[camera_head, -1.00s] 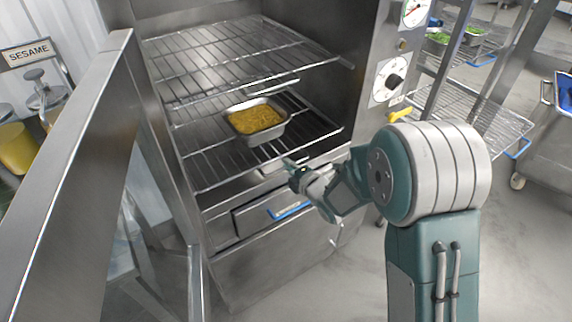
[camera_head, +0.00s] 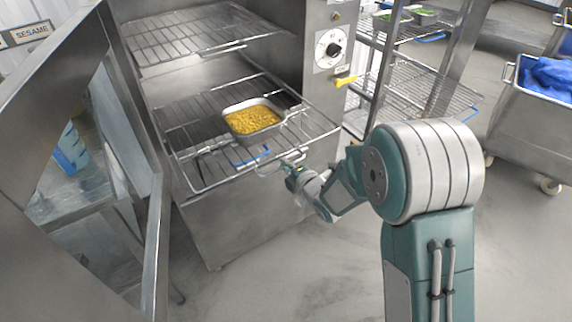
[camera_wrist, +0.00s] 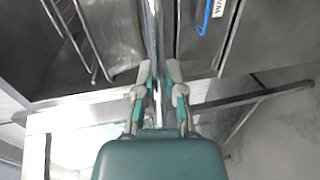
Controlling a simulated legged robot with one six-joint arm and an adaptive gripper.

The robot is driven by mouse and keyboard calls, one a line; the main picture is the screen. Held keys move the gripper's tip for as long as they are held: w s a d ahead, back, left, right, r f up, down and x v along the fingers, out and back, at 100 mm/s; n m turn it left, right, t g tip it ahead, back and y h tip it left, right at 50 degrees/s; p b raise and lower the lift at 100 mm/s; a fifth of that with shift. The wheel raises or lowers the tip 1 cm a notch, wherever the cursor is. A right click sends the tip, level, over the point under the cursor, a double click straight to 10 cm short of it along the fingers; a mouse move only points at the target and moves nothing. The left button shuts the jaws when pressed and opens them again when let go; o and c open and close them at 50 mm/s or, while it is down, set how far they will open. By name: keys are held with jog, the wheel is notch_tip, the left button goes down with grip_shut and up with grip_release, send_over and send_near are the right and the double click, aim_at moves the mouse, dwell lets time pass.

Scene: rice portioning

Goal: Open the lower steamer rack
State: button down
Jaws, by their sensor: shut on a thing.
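The lower steamer rack (camera_head: 205,180) is a wire shelf that sticks out of the front of the open steamer cabinet in the head view. A metal pan of yellow food (camera_head: 252,119) sits on it. My gripper (camera_head: 291,170) is at the rack's front edge, by its handle. In the wrist view my gripper (camera_wrist: 158,72) is shut on a metal bar (camera_wrist: 153,30) that runs between its fingers. The upper rack (camera_head: 190,40) is inside the cabinet and empty.
The steamer door (camera_head: 62,95) stands open on the left. A dial panel (camera_head: 328,48) is on the cabinet's right. A wire shelf cart (camera_head: 405,90) and a metal bin with blue cloth (camera_head: 532,105) stand at the right. The floor in front is clear.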

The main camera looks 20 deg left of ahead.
jog(key=shift+s+d+f, duration=0.15)
jog(key=shift+d, duration=0.25)
jog(key=shift+a, duration=0.15)
jog(key=c, duration=0.7)
grip_release()
jog(key=shift+f, duration=0.1)
jog(key=v, duration=1.2)
